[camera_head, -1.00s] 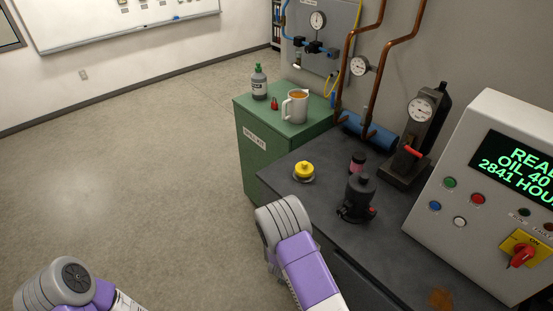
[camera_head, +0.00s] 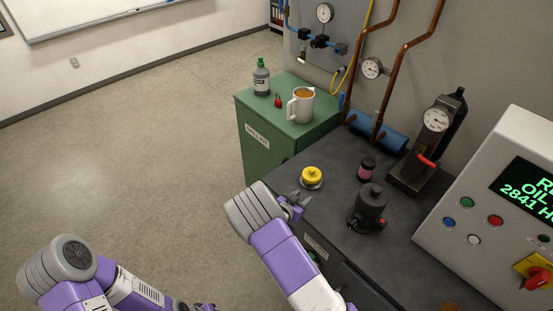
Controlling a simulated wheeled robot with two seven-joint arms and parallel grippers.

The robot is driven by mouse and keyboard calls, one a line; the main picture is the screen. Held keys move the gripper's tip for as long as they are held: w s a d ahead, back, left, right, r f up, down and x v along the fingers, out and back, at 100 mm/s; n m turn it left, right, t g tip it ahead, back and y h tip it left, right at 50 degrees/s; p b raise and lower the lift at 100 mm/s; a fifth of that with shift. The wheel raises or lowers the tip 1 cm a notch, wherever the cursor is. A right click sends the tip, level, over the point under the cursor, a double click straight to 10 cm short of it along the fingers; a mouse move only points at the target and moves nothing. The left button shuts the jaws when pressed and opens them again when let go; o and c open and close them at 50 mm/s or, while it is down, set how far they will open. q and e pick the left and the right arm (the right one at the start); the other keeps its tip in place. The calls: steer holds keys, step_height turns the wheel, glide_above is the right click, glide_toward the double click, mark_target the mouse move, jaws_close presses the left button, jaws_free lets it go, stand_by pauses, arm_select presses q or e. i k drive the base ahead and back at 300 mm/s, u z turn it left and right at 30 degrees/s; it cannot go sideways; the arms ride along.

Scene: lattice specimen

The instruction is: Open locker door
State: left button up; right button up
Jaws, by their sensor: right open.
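The green locker (camera_head: 262,147) stands left of the dark workbench, with a white label on its front face. That front looks shut, and I cannot make out a handle. My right gripper (camera_head: 299,202) is open and empty. In the picture it lies over the bench's near left edge, just below the locker's lower right part, apart from the locker front. My purple and grey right forearm hides part of the bench front. A small part of my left gripper (camera_head: 190,306) shows at the bottom edge, and its fingers are cut off there.
A bottle (camera_head: 261,78), a small red item (camera_head: 278,101) and a mug (camera_head: 300,106) stand on the locker top. The workbench (camera_head: 327,224) holds a yellow-topped item (camera_head: 312,175), a black device (camera_head: 369,206) and a control box (camera_head: 470,205). The floor left of the locker is clear.

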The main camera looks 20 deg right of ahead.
mark_target(264, 149)
steer(key=i, duration=1.15)
